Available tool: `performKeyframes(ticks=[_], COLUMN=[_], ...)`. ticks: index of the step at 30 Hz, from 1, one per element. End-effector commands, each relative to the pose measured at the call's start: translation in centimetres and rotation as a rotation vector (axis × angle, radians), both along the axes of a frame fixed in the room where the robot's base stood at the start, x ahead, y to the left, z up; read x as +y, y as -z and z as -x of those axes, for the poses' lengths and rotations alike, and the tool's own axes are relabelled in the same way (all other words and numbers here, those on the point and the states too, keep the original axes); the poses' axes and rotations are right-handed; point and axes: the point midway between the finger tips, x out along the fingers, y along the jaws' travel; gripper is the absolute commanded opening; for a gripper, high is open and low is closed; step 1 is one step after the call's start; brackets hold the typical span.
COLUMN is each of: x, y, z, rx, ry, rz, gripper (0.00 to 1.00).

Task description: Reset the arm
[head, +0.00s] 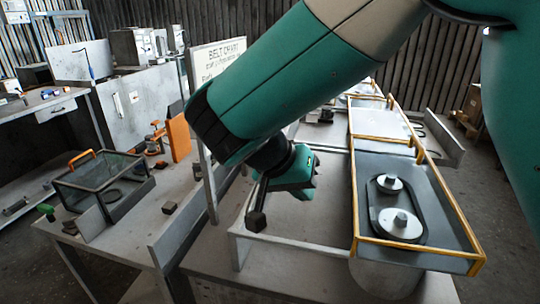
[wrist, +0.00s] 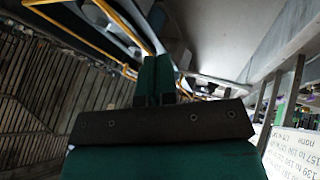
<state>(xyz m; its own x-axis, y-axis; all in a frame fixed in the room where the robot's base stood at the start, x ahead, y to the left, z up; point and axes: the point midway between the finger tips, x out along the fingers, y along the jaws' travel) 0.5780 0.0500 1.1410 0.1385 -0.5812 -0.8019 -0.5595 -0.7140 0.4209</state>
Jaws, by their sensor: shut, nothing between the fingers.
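My gripper (head: 257,215) is at the end of my green arm, near the middle of the head view. It hangs above the grey table, to the left of the yellow-framed unit. In the wrist view its two green fingers (wrist: 157,78) stand together with no gap between them. Nothing is held. The arm reaches in from the upper right and hides part of the sign board and the area behind it.
The yellow-framed unit (head: 467,263) with two round pulleys (head: 400,222) is right of my gripper. A white sign board (head: 218,57) stands behind my arm. A clear-sided box (head: 100,183) and an orange plate (head: 179,137) are on the left bench.

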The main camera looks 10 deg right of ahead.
Motion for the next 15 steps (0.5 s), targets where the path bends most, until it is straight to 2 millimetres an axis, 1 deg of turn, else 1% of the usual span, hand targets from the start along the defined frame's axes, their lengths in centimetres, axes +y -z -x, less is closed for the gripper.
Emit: performKeyframes(ticks=[2,5,8,11,15], x=[-0.4,-1.6,-2.9,-3.5,-2.8], y=[-0.2,-0.6,-1.1,-1.7,-2.8], z=[0.1,0.7,2.5,5.6,11.0], rx=[0.023,0.099,0.205,0.287,0.325], ry=[-0.026,-0.125,-0.309,-0.539,-0.857], rz=[-0.023,-0.101,-0.237,-0.397,-0.594], gripper=[0.00,0.00,0.00,0.00,0.00])
